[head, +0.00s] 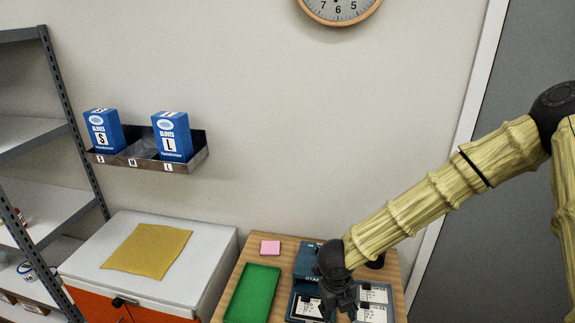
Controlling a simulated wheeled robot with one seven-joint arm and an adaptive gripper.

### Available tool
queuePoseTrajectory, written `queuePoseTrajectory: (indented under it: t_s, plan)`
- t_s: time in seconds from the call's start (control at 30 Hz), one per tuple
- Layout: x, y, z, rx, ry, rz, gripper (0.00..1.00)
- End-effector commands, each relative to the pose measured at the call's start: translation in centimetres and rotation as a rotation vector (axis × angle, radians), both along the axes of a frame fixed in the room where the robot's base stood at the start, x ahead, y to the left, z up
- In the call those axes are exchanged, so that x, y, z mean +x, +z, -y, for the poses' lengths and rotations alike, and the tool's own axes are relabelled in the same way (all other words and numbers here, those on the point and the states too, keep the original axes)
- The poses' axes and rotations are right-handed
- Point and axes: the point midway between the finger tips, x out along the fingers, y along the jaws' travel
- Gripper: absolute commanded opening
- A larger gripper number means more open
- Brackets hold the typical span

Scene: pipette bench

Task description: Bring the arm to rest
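My arm (430,195) reaches in from the right edge and slopes down to the left over the wooden bench. My gripper (340,300) hangs at its end, pointing down over dark trays near the bottom of the picture. The fingers are small and dark, and partly against dark trays, so I cannot tell whether they are open or shut or hold anything.
The wooden bench (245,262) bears a green tray (252,293), a pink pad (270,247), a blue-grey box (308,262) and pale labelled cards (373,293). A white-topped cabinet (205,238) stands left. Glove boxes (172,136) sit in a wall rack. Open air lies above the bench.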

Motion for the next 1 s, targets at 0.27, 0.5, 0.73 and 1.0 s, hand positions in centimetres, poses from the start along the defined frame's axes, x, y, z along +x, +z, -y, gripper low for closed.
queuePoseTrajectory:
  t_s: [0.27, 0.5, 0.73, 1.0]
  plan:
    - [-2.7, -5.4, 2.3, -0.095, 0.402, -0.008, 0.45]
    - [-7.5, -11.4, 4.8, -0.185, 1.008, -0.057, 0.45]
    - [-13.1, -15.5, 6.4, -0.209, 1.589, -0.121, 0.45]
    - [-20.4, -18.3, 7.9, -0.158, 2.215, -0.177, 0.45]
